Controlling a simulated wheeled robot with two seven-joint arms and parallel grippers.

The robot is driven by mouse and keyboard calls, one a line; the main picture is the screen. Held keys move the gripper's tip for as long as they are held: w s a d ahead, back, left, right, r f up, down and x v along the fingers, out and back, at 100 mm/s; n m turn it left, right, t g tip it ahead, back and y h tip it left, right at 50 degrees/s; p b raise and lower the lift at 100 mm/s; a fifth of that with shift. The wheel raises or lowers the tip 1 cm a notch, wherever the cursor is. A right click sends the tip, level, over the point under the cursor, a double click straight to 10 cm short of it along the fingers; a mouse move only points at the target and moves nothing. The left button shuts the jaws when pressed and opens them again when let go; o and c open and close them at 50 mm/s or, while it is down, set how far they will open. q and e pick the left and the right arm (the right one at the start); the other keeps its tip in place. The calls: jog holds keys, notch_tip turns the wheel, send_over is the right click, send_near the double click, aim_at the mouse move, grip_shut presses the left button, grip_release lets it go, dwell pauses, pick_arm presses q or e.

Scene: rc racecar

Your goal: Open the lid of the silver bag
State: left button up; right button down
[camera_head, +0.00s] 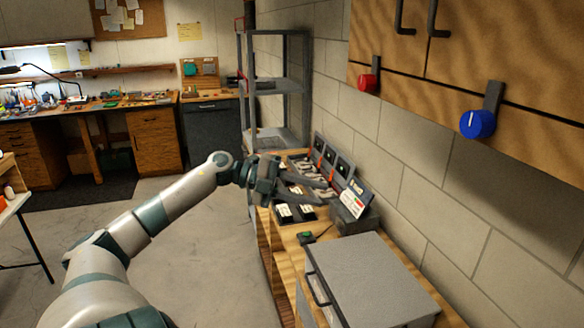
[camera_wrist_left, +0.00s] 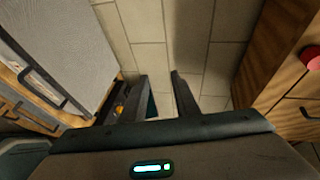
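The silver bag (camera_head: 365,275) is a grey, box-shaped case on the wooden bench at the lower right of the head view. Its flat top is closed, and a black handle (camera_head: 318,289) is on its left side. In the left wrist view the silver bag (camera_wrist_left: 70,40) fills the upper left, with its dark handle at its lower edge. My left gripper (camera_head: 318,191) is open and empty, over the bench beyond the bag and apart from it. Its two fingers (camera_wrist_left: 160,90) stand apart in the left wrist view. My right gripper is not in view.
Battery chargers or similar devices (camera_head: 335,165) line the bench by the block wall, under and beyond my left gripper. A wooden cabinet with a red knob (camera_head: 368,82) and a blue knob (camera_head: 478,124) hangs above. A grey shelf rack (camera_head: 275,85) stands behind. Floor left of the bench is clear.

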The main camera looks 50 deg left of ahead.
pick_arm(q)
jog(key=s+a+r+p, duration=0.3)
jog(key=a+r, duration=0.1)
jog(key=r, duration=0.1)
jog(key=shift+a+r+p, duration=0.15)
jog(key=shift+r+p, duration=0.15)
dwell(0.6)
jog(key=shift+f, duration=0.1)
dwell(0.7)
